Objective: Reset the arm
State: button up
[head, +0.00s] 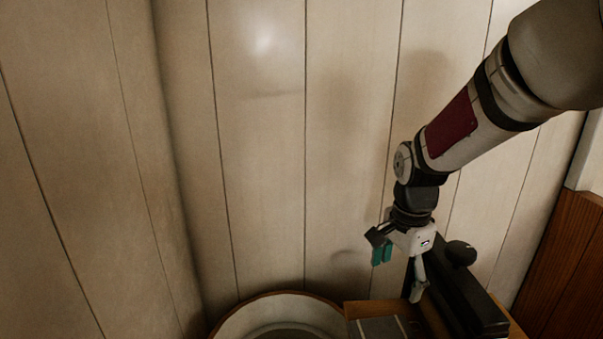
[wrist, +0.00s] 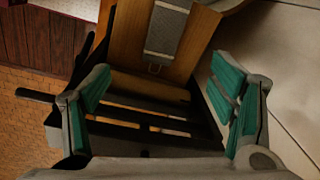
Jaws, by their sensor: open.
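My arm reaches down from the upper right in the head view, and my gripper (head: 400,274) hangs at its lower end in front of the plank wall. In the wrist view my gripper (wrist: 160,105) shows two fingers with teal pads, spread wide apart. Nothing is held between them. Beyond the fingers is a wooden piece (wrist: 124,45) with a grey panel set in it, and dark slats below. Whether any finger touches these cannot be told.
A round, pale-walled tub (head: 237,321) with a brown rim stands at the bottom middle. A long dark object (head: 467,300) with a knob lies close to the right of my gripper. The pale plank wall (head: 260,150) is behind. Open space lies left of my arm.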

jog(key=s+r+n+t, duration=0.2)
jog(key=s+r+n, duration=0.4)
jog(key=s, duration=0.4)
jog(key=s+a+r+n+t, duration=0.1)
jog(key=s+r+n+t, duration=0.1)
jog(key=s+r+n, duration=0.5)
jog(key=s+n, duration=0.1)
jog(key=s, duration=0.2)
jog(key=shift+s+a+r+t, duration=0.15)
jog(key=shift+s+r+t, duration=0.05)
jog(key=shift+s+t, duration=0.1)
